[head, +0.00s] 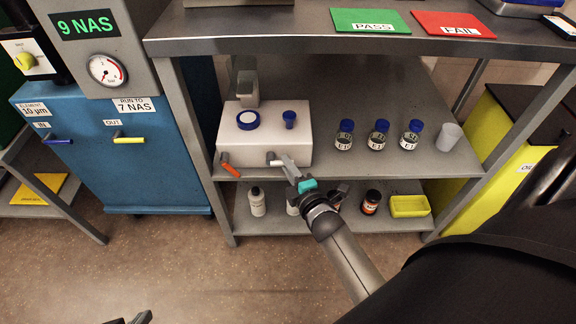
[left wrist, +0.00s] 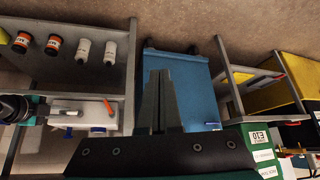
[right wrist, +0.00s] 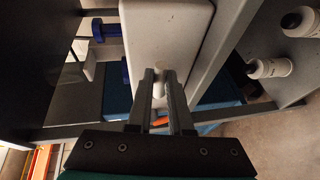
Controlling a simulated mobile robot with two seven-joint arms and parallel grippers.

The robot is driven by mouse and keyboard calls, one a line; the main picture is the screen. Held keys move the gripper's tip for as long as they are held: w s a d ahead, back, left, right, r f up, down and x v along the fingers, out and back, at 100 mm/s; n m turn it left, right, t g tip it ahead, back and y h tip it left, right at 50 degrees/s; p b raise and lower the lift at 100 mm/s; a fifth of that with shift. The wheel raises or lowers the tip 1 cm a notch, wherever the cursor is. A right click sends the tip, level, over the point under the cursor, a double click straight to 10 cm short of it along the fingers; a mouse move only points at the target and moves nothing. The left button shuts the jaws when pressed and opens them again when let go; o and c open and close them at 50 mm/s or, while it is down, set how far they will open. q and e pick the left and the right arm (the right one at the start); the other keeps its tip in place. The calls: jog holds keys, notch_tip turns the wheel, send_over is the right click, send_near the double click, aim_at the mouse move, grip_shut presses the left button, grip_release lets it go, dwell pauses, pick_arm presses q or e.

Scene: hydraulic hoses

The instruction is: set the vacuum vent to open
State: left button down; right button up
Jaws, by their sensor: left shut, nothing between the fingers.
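A white box unit (head: 300,135) stands on the middle shelf. Its front has an orange lever (head: 230,168) at the left, slanting down, and a small pale knob (head: 270,157) further right. I cannot read a vent label. My right gripper (head: 287,160) is at the knob. In the right wrist view its fingers (right wrist: 159,78) stand slightly apart with the pale knob (right wrist: 158,89) between their tips; whether they press on it is unclear. The orange lever (right wrist: 208,128) shows beside them. My left gripper (left wrist: 158,80) is shut and empty, low in front of the blue cabinet.
Bottles (head: 257,201) and a yellow tray (head: 409,206) are on the shelf below. A blue cabinet (head: 110,170) stands left; floor in front is clear.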

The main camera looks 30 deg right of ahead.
grip_shut()
pick_arm(q)
jog(key=shift+w, duration=0.1)
